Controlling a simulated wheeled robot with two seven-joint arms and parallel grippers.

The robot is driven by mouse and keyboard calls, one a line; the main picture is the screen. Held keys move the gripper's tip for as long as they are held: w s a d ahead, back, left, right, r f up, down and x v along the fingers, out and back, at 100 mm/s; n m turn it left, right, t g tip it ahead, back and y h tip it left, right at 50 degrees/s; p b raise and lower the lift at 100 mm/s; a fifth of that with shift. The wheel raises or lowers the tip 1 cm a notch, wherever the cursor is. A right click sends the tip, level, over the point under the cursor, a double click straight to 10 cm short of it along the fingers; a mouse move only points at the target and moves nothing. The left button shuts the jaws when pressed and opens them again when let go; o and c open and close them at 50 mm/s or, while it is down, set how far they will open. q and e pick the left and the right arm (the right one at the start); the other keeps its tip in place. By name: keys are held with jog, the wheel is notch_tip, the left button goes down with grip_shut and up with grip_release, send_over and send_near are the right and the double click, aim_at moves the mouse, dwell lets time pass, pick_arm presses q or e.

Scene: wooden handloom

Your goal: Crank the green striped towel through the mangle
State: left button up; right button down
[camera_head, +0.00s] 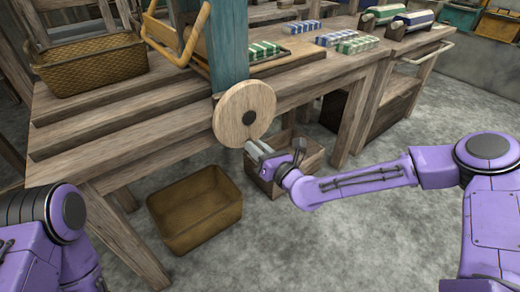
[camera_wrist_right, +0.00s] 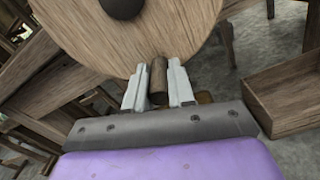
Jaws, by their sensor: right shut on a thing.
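The round wooden crank wheel (camera_head: 228,122) with a dark hub stands at the front edge of the table, below a teal post (camera_head: 228,40). In the right wrist view the wheel (camera_wrist_right: 130,45) fills the top. My right gripper (camera_head: 257,150) is at the wheel's lower rim. In the wrist view its fingers (camera_wrist_right: 158,92) are shut around the brown crank handle peg (camera_wrist_right: 158,72). A green-and-white striped cloth (camera_head: 264,49) lies just right of the post, on a board; the post hides part of the area. The mangle's rollers are not clearly seen. My left gripper is out of view.
Several folded blue and green striped cloths (camera_head: 334,39) lie further right on the table. A wicker basket (camera_head: 90,62) sits at the left. A yellow-brown bin (camera_head: 195,208) and a wooden crate (camera_head: 308,157) stand on the floor below the wheel. Floor at the front is clear.

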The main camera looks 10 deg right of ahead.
dwell(0.4)
jog(key=c, duration=1)
grip_release()
jog(key=shift+o, duration=0.2)
jog(key=p+v, duration=0.1)
jog(key=v, duration=0.9)
jog(key=shift+s, duration=0.25)
